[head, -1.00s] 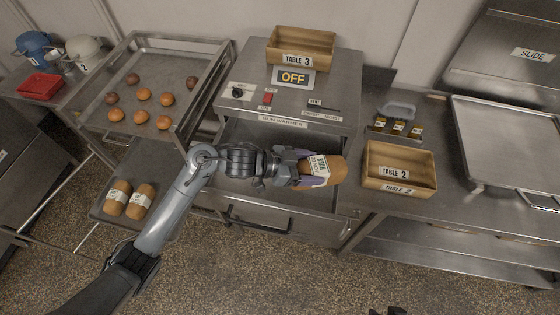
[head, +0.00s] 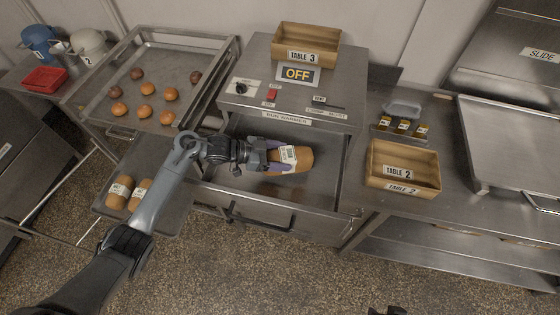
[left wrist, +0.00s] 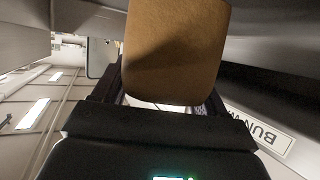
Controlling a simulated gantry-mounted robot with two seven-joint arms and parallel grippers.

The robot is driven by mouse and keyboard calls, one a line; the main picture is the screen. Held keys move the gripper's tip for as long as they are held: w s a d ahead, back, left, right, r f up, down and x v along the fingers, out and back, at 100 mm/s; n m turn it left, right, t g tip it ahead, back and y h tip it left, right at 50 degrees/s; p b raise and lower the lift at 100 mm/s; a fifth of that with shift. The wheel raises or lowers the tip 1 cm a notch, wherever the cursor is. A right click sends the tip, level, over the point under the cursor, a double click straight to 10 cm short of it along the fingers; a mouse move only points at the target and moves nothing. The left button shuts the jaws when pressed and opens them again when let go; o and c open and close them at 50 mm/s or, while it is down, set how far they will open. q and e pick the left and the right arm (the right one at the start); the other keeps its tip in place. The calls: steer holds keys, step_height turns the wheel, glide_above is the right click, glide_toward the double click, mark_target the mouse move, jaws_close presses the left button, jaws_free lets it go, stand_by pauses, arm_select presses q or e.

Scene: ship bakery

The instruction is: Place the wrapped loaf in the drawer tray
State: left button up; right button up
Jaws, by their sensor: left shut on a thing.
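The wrapped loaf (head: 297,159), brown with a white label band, is held by my left gripper (head: 282,157). The purple-tipped fingers are shut on it near its left end. In the head view the loaf is over the open drawer tray (head: 322,190) of the bun warmer. I cannot tell whether its underside touches the tray. In the left wrist view the loaf (left wrist: 177,50) fills the upper middle, in front of the gripper. Of my right gripper, only a dark bit may show at the bottom edge of the head view.
The bun warmer (head: 262,119) stands behind the drawer, its sign reading OFF. Two more wrapped loaves (head: 119,193) lie on a lower tray at left, below a tray of buns (head: 150,60). A TABLE 2 box (head: 402,160) stands at right, a TABLE 3 box (head: 306,40) on the warmer.

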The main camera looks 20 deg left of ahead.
arm_select(q)
steer(key=shift+f, duration=1.6)
steer(key=shift+f, duration=0.15)
steer(key=o, duration=1.2)
